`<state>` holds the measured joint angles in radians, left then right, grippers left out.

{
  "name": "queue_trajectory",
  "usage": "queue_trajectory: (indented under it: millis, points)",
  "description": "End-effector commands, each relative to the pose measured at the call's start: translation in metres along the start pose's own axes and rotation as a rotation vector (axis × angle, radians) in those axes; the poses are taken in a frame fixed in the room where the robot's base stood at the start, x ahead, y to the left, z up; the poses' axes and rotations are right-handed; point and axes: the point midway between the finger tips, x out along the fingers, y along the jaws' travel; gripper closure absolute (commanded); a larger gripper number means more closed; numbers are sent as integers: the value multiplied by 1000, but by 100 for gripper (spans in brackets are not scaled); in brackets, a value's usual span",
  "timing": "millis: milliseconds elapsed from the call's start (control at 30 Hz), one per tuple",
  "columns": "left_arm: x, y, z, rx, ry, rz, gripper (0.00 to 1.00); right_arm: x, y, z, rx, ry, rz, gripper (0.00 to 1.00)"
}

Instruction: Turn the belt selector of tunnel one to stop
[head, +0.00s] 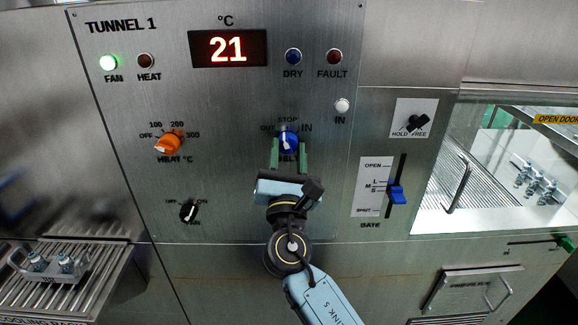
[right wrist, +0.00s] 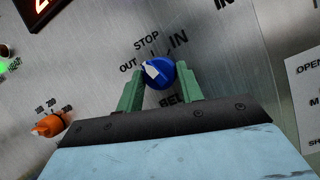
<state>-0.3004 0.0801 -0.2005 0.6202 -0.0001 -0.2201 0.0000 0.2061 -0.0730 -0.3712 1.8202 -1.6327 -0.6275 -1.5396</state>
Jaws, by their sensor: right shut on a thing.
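The blue belt selector (head: 288,142) is on the TUNNEL 1 panel, below the STOP label and between OUT and IN; it also shows in the right wrist view (right wrist: 162,73). Its white pointer (right wrist: 151,70) leans up and left, towards the side between OUT and STOP; the exact position is hard to tell. My right gripper (head: 289,153) is shut on the selector, one green finger on each side. The gripper partly covers the BELT label below the selector. My left gripper is not in view.
An orange heat knob (head: 168,144) and a black fan knob (head: 188,211) are on the left. The blue gate lever (head: 396,193) and black HOLD/FREE switch (head: 417,123) are on the right. A roller rack (head: 100,262) juts out at lower left.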

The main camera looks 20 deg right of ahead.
Motion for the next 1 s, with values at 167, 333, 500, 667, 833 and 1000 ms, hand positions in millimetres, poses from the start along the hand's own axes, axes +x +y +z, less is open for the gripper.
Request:
queue_trajectory:
  millis: [167,333,500,667,833,1000]
  points:
    - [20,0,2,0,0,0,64,-2,1,-3,129,-9,-54,86]
    - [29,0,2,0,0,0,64,-1,2,-2,221,-17,-94,86]
    - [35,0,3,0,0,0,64,-1,3,-2,281,-21,-120,86]
    - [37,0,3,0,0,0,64,0,3,-1,308,-23,-133,86]
    - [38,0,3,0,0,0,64,0,3,-1,317,-23,-137,86]
    - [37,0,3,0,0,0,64,0,3,-1,317,-23,-137,86]
